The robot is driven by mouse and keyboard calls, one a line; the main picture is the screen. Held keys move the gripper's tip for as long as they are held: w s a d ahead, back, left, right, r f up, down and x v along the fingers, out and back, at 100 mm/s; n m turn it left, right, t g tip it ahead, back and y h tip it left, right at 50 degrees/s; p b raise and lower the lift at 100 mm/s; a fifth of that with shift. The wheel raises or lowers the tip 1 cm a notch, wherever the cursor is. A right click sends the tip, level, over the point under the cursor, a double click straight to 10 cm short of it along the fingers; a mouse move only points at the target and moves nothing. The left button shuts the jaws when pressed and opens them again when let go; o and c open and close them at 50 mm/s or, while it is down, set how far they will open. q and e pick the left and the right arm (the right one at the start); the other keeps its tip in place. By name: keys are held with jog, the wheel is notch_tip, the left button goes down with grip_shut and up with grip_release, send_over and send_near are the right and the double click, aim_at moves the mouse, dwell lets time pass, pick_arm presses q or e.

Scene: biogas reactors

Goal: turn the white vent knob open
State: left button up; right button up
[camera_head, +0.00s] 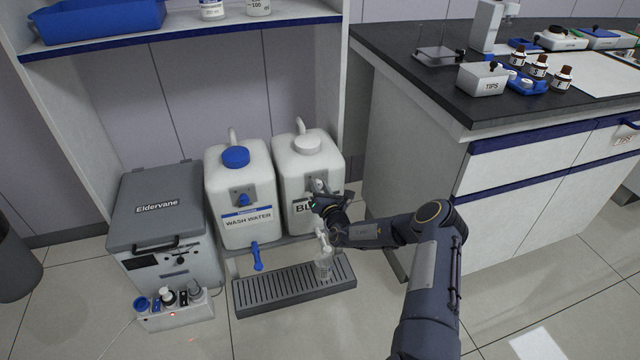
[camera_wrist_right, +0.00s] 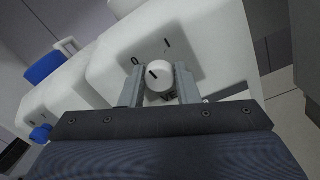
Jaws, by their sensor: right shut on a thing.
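The white vent knob (camera_wrist_right: 158,76) sits on the front of the right white container (camera_head: 308,160). In the right wrist view it is between the two fingers of my right gripper (camera_wrist_right: 159,88), which is shut on it. A dark line marks the knob's face, and the marks "0" and "I" are on the container above it. In the head view my right gripper (camera_head: 322,197) is at the front of this container and hides most of the knob and part of the label. My left gripper is not in view.
The wash water container (camera_head: 238,190) with a blue cap stands to the left. A clear bottle (camera_head: 323,265) stands on the grated drip tray (camera_head: 290,290) below my gripper. A grey Eldervane box (camera_head: 160,210) is further left. A bench cabinet (camera_head: 400,150) stands to the right.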

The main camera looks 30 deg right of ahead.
jog(key=m+p, duration=0.1)
jog(key=m, duration=0.4)
jog(key=shift+m+p, duration=0.4)
jog(key=m, duration=0.5)
jog(key=shift+p, duration=0.4)
jog(key=shift+h, duration=0.3)
jog(key=o, duration=1)
jog(key=shift+c, duration=0.2)
jog(key=shift+s+a+p, duration=0.15)
jog(key=shift+s+p, duration=0.15)
jog(key=shift+s, duration=0.25)
jog(key=p+v, duration=0.2)
jog(key=v, duration=0.4)
jog(key=shift+s+f, duration=0.15)
jog(key=shift+s, duration=0.25)
